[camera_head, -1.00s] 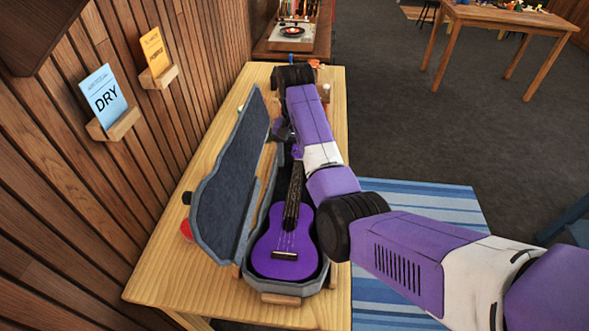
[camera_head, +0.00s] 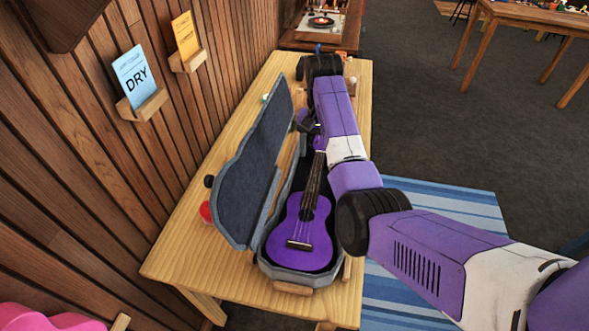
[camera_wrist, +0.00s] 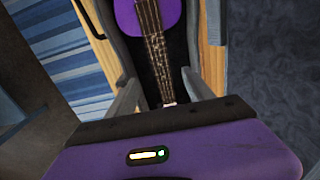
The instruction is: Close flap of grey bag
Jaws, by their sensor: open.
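The grey bag is an open ukulele case (camera_head: 272,264) on the wooden table. Its flap (camera_head: 250,165) stands up on the left, tilted toward the wall, with dark grey lining facing the inside. A purple ukulele (camera_head: 300,232) lies in the case. My gripper (camera_head: 308,124) is at the far end of the case, near the ukulele's head and the flap's far edge; contact cannot be told. In the wrist view my gripper (camera_wrist: 160,90) is open, its fingers either side of the ukulele's neck (camera_wrist: 155,40), with nothing held. The flap's lining (camera_wrist: 275,65) fills the right side there.
A slatted wall with cards on small shelves (camera_head: 140,80) is close on the left. A red round thing (camera_head: 205,212) sits behind the flap. A record player (camera_head: 320,22) stands beyond the table (camera_head: 185,245). Open floor (camera_head: 440,110) lies to the right.

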